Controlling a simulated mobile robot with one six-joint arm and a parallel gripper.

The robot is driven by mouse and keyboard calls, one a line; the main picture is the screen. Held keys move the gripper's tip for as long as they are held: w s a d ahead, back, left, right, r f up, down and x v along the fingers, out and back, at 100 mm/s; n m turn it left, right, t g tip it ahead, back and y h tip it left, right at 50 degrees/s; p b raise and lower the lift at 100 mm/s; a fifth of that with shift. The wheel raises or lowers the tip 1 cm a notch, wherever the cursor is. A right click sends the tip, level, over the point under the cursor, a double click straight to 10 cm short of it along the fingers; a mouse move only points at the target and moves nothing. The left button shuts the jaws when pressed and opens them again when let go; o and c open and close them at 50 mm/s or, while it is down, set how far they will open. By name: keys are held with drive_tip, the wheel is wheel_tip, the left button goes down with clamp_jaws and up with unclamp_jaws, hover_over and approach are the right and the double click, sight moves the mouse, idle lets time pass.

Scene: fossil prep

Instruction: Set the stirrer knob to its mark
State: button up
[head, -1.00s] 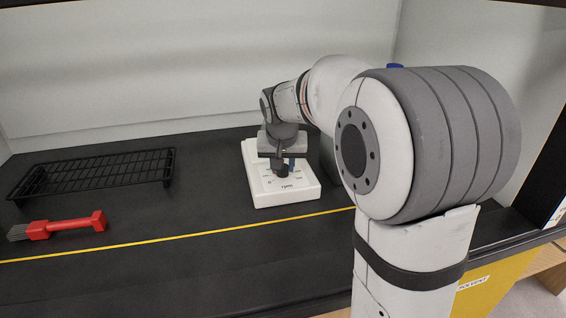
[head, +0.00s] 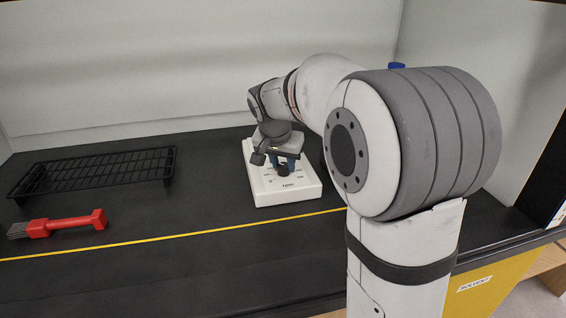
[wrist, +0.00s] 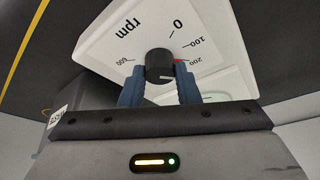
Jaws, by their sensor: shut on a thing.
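The white stirrer (head: 262,187) stands on the dark bench under my gripper. Its round black knob (wrist: 158,64) sits between the two blue fingers of my gripper (wrist: 160,80), which is shut on it. In the head view the knob (head: 283,171) shows just below my gripper (head: 285,164). The wrist view shows the dial upside down, with "0", "100", "200", "600" and "rpm". A red mark (wrist: 178,62) lies at the knob's edge near "200". A short white line on the knob points right in the wrist view, a little off the red mark.
A black wire rack (head: 95,170) stands at the back left. A red-handled brush (head: 68,224) lies in front of it. A yellow line (head: 180,237) crosses the bench in front of the stirrer. The bench between brush and stirrer is clear.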

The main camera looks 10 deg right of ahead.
drive_tip(key=o, duration=1)
drive_tip(key=shift+p+v, duration=0.5)
drive_tip(key=shift+v, duration=3.4)
